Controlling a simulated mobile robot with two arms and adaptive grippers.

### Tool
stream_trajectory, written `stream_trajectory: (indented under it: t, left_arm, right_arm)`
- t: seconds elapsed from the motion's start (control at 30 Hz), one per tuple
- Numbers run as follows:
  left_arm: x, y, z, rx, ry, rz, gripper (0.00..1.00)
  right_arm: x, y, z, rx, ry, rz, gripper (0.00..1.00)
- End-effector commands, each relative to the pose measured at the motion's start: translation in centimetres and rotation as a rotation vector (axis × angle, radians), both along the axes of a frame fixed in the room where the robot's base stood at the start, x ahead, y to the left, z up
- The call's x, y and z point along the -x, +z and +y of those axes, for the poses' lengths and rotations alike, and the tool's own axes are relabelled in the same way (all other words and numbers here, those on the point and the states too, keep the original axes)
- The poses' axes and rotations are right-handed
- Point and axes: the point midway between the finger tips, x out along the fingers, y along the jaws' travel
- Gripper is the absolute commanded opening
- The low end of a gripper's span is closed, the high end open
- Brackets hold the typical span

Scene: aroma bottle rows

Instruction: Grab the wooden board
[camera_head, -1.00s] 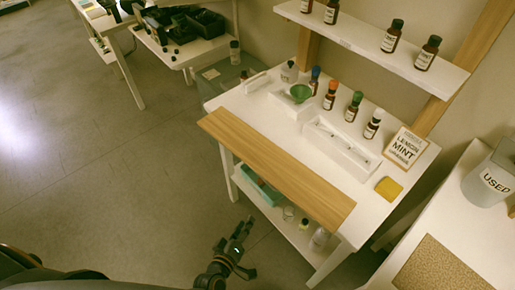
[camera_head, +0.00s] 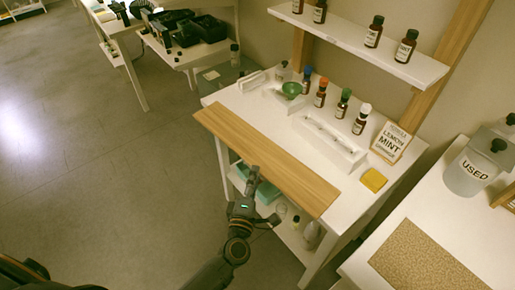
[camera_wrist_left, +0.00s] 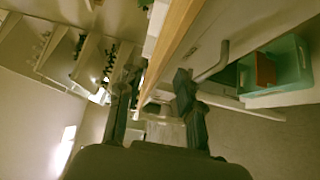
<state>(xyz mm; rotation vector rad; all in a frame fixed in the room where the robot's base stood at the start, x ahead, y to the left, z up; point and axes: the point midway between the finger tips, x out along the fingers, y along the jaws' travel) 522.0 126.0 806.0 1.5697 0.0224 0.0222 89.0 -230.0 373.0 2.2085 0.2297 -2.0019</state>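The wooden board (camera_head: 265,152) is a long light-brown plank lying flat along the front edge of the white table. Its edge also shows in the left wrist view (camera_wrist_left: 174,42), running up between the two fingers. My left gripper (camera_head: 252,178) is just in front of the board's front edge, near the middle of its length. In the left wrist view the gripper (camera_wrist_left: 156,82) has its fingers spread, one on each side of the board's edge. No contact with the board can be made out. My right gripper is not in view.
Below is a shelf with a teal bin (camera_wrist_left: 278,68). Open floor lies left.

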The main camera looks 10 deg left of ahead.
Motion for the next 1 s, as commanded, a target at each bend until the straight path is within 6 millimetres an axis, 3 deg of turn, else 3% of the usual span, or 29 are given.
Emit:
stream_trajectory:
  t: [0.33, 0.63, 0.8, 1.0]
  left_arm:
    - [-4.6, 0.0, 0.8, -0.002, -0.001, -0.002, 0.36]
    - [-5.1, -0.1, 0.8, -0.001, -0.001, 0.0, 0.36]
    - [-5.0, -0.1, 0.8, -0.001, -0.001, -0.001, 0.03]
    - [-5.1, 0.0, 0.8, -0.001, -0.001, -0.003, 0.0]
  right_arm:
    - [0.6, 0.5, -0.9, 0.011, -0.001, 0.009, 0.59]
    - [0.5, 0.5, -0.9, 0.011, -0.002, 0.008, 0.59]
    - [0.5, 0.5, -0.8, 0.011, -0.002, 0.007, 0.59]
    - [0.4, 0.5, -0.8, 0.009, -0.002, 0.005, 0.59]
